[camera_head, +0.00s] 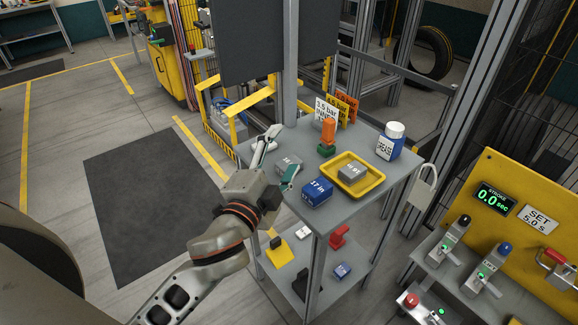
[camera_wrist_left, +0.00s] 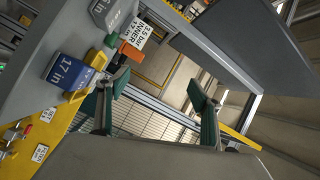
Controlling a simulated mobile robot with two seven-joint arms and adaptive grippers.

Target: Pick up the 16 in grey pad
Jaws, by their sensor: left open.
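My right gripper is in neither view.
An orange-and-green item (camera_head: 327,136), a grease tub (camera_head: 390,142) and sign cards (camera_head: 327,110) stand further back. A lower shelf (camera_head: 318,275) holds small coloured items. A yellow control panel stands right.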

